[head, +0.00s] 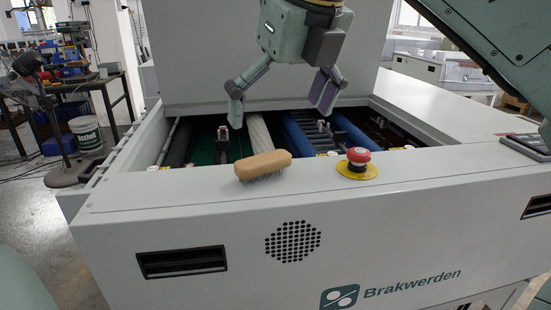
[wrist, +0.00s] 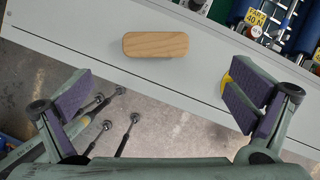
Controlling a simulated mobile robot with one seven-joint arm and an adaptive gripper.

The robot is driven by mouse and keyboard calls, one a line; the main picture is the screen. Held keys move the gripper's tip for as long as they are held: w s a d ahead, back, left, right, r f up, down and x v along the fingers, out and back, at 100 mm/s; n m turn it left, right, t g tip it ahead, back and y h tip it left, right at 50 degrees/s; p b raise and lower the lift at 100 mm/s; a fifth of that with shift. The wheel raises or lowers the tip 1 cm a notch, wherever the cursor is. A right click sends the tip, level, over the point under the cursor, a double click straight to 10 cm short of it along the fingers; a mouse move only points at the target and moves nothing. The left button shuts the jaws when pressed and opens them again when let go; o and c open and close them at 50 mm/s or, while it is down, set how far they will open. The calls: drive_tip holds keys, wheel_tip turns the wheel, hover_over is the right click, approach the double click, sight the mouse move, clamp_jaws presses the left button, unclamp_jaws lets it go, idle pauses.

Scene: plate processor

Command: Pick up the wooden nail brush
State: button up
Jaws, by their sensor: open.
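The wooden nail brush (head: 263,166) lies on the machine's front ledge, wooden back up and bristles down, in the head view. In the wrist view the brush (wrist: 155,44) shows as a rounded wooden block, beyond the fingertips and between their lines. My gripper (head: 281,98) is open and empty, above and behind the brush in the head view, with its fingers spread wide. The wrist view shows both purple-padded fingers of my gripper (wrist: 158,95) apart, with nothing between them. The bristles are hidden in the wrist view.
A red emergency stop button (head: 358,157) on a yellow base stands right of the brush on the ledge. Behind is the machine's open bay with rollers (head: 300,135). The pale front ledge (head: 150,192) is clear left of the brush. A white bucket (head: 86,134) stands on the floor at left.

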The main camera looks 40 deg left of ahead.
sight(264, 159)
drive_tip(key=x, duration=0.3)
drive_tip(key=shift+s+a+f, duration=0.15)
drive_tip(key=shift+s+f, duration=0.15)
drive_tip(key=shift+p+x, duration=0.8)
drive_tip(key=shift+x, duration=2)
drive_tip(key=shift+a, duration=0.1)
drive_tip(key=c, duration=1.3)
drive_tip(key=shift+r, duration=0.1)
